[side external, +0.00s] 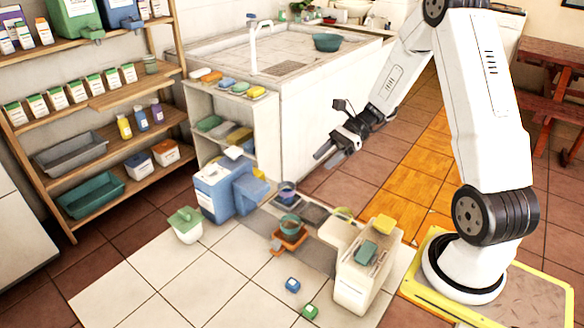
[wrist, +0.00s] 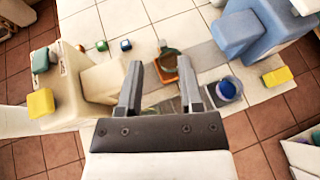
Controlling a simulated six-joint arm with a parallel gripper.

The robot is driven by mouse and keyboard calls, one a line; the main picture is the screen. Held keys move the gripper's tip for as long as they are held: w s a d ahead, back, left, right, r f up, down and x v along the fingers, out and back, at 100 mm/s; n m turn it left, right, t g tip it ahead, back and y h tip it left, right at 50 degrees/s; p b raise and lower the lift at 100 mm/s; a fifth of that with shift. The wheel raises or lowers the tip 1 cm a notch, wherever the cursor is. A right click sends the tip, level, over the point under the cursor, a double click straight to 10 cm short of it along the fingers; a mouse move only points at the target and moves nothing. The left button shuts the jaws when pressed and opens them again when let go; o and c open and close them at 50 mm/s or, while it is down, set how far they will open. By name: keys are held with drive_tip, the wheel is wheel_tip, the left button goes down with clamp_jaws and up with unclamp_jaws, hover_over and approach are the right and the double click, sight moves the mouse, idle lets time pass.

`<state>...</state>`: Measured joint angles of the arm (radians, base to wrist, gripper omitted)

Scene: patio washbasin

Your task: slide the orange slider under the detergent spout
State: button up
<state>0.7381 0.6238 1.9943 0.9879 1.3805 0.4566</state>
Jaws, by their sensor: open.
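The orange slider (side external: 291,242) sits on a grey track (side external: 318,251) with a teal bowl (side external: 290,222) on it. In the wrist view, the slider (wrist: 165,76) and its bowl appear beyond and between my fingertips. A cream dispenser (side external: 357,284) with a block-like spout (side external: 338,229) stands to its right. A blue dispenser (side external: 212,192) with a blue spout block (side external: 249,191) stands to its left. I cannot tell which one holds detergent. My gripper (side external: 328,154) is open and empty, raised above the floor and apart from the slider; its fingers also show in the wrist view (wrist: 159,68).
Small blue (side external: 293,285) and green (side external: 310,311) blocks lie on the tiles in front. A white bin with a green lid (side external: 186,226) is at left. The washbasin counter (side external: 318,105) rises behind. Front-left tiles are clear.

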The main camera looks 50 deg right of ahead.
drive_tip(key=a+f+n+g+h, duration=0.2)
drive_tip(key=a+n+g+h, duration=0.35)
drive_tip(key=a+n, duration=0.2)
drive_tip(key=n+t+h, duration=0.2)
drive_tip(key=n+h, duration=0.5)
drive_tip(key=n, duration=0.7)
approach(276, 242)
drive_tip(key=shift+w+d+f+g, duration=0.2)
drive_tip(key=shift+f+g, duration=0.05)
drive_tip(key=shift+f, duration=0.45)
drive_tip(key=shift+f, duration=0.1)
drive_tip(key=shift+f, duration=3.75)
clamp_jaws()
